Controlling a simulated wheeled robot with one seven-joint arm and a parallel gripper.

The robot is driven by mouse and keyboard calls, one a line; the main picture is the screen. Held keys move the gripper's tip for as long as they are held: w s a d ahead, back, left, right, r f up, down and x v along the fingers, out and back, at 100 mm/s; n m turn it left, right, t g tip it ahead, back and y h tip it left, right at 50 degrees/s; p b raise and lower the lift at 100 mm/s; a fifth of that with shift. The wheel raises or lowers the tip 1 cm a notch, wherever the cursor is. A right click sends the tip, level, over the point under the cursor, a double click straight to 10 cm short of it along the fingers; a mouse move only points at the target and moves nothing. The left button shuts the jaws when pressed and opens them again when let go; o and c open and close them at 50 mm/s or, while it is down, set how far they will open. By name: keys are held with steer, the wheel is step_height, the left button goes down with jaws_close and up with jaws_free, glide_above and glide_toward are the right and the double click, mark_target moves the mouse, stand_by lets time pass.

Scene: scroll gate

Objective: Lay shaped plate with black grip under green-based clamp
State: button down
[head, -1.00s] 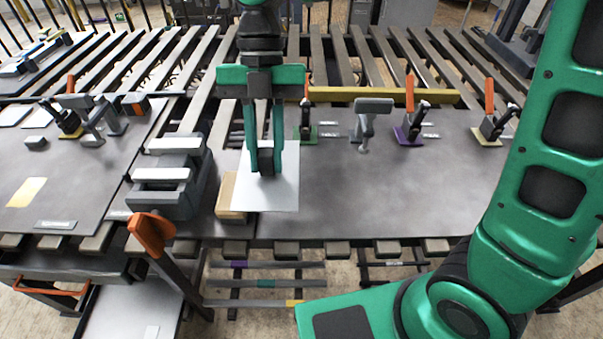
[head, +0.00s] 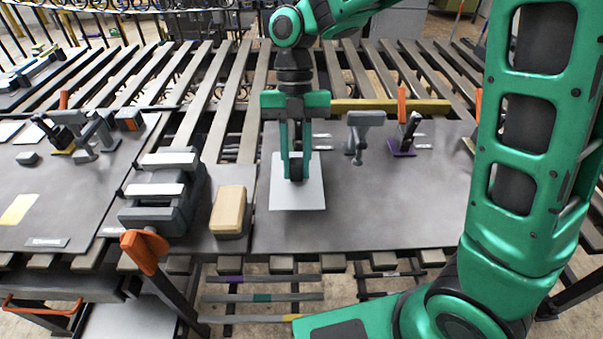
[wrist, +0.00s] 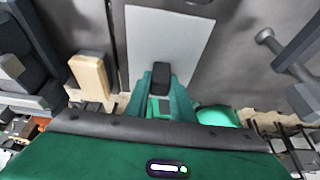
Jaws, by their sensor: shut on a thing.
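My gripper (head: 295,178) is shut on the black grip (wrist: 161,74) of a pale grey plate. The plate (head: 298,198) lies flat at or just above the grey bench top; I cannot tell whether it touches. It also shows in the wrist view (wrist: 167,35), stretching away from my fingers. The green-based clamp is hidden behind my arm and gripper in the head view, and I cannot make it out in the wrist view. A purple-based clamp (head: 405,135) with an orange handle stands to the right.
A wooden block (head: 229,211) and a dark grey vise (head: 160,205) with an orange handle stand left of the plate. A grey post-like fixture (head: 360,135) stands behind and right. The bench top (head: 380,210) right of the plate is clear.

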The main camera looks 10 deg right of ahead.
mark_target(300, 176)
steer(key=shift+w+d+f, duration=0.4)
steer(key=shift+d+f, duration=0.05)
steer(key=shift+d, duration=0.05)
steer(key=shift+f, duration=1.9)
steer(key=c, duration=1.5)
jaws_free()
steer(key=shift+f, duration=0.15)
steer(key=shift+c, duration=0.2)
steer(key=v, duration=1.2)
steer(key=shift+s, duration=0.1)
